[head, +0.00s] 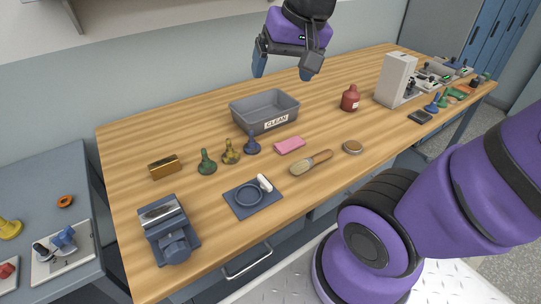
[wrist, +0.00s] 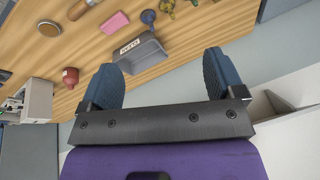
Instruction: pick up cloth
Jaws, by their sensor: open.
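A small pink rectangle, which looks like the folded cloth (head: 290,145), lies flat on the wooden workbench (head: 330,105), just in front of the grey bin. It also shows in the wrist view (wrist: 115,22), near the top, whole and uncovered. My gripper (head: 283,71) hangs high above the back of the bench, beyond the bin and well away from the cloth. Its two blue fingers (wrist: 160,75) are spread apart with nothing between them.
A grey bin (head: 263,125) labelled CLEAN stands behind the cloth. A blue bobbin-like piece (head: 252,147) stands to its left, a brush (head: 311,163) lies in front, and a round tin (head: 353,147) and red bottle (head: 350,98) stand right. A vise (head: 168,230) sits front left.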

